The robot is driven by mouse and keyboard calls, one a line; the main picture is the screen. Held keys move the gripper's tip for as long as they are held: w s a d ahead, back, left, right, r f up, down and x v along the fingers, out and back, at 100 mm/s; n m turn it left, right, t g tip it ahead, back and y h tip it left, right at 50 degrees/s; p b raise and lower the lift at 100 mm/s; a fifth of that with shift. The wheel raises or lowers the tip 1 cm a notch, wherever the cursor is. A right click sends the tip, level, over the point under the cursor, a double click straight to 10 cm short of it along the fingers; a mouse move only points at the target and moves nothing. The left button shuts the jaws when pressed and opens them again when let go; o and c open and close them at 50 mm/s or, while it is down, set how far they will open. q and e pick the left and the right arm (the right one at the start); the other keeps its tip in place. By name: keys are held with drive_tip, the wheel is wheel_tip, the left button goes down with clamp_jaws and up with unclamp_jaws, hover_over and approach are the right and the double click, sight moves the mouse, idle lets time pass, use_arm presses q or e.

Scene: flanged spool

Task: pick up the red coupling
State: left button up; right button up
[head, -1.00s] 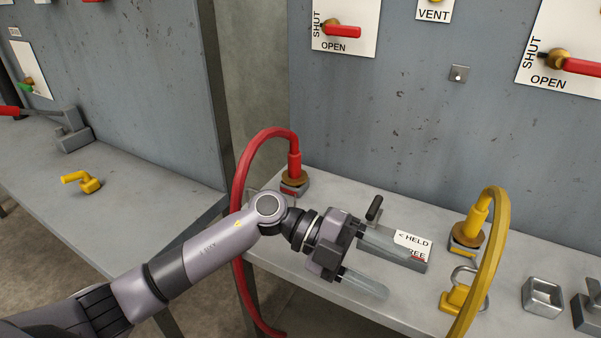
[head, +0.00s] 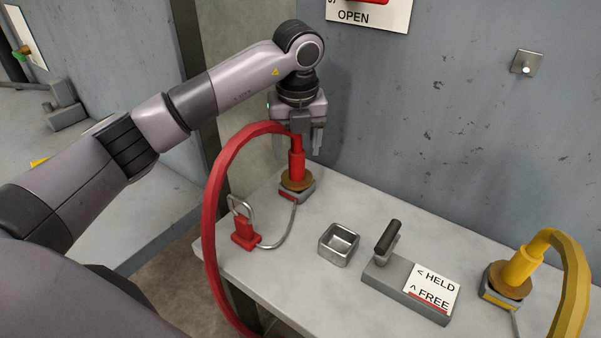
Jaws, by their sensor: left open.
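The red coupling (head: 297,164) stands upright on a brown round seat at the back left of the bench, with a thick red hose (head: 215,200) curving from its top down to the left. My left gripper (head: 306,138) points down right over the coupling. Its fingers are open at the coupling's top, one finger in front of or beside it; I cannot tell whether they touch it. The hose's upper end is partly hidden by the gripper. My right gripper is not in view.
A red padlock (head: 244,232) on a cable lies in front of the coupling. A small metal tray (head: 339,244) and a lever block (head: 405,290) marked HELD and FREE stand to the right. A yellow coupling (head: 522,268) with its hose is at far right. The wall rises close behind.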

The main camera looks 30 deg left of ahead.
sight(296, 161)
use_arm(q)
drive_tip(key=f, duration=0.5)
drive_tip(key=shift+w+a+f, duration=0.1)
drive_tip(key=shift+w+a, duration=0.15)
drive_tip(key=shift+w, duration=0.15)
drive_tip(key=c, duration=1.1)
